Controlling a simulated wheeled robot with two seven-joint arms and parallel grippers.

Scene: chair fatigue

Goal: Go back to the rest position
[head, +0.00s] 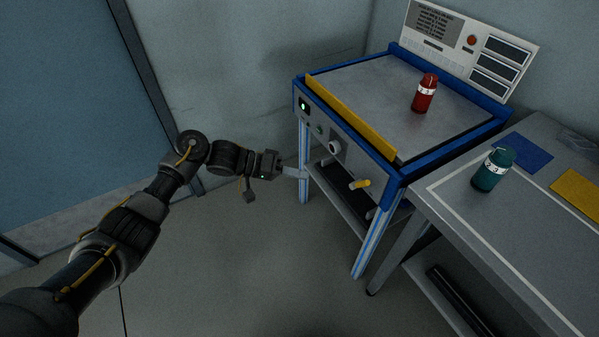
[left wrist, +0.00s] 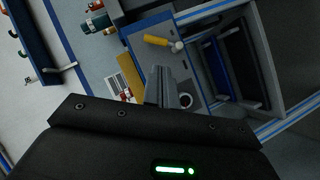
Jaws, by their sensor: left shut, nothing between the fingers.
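My left arm comes in from the left in the head view and stretches out toward the blue-framed test bench (head: 397,172). The lever also shows in the head view (head: 360,184). My right gripper is not in view.
A red bottle (head: 424,93) stands on the bench top, behind a yellow bar (head: 350,117). A teal bottle (head: 492,170) stands on the grey table (head: 470,215) at the right, near blue and yellow mats. The floor (head: 240,270) in front of the bench is clear.

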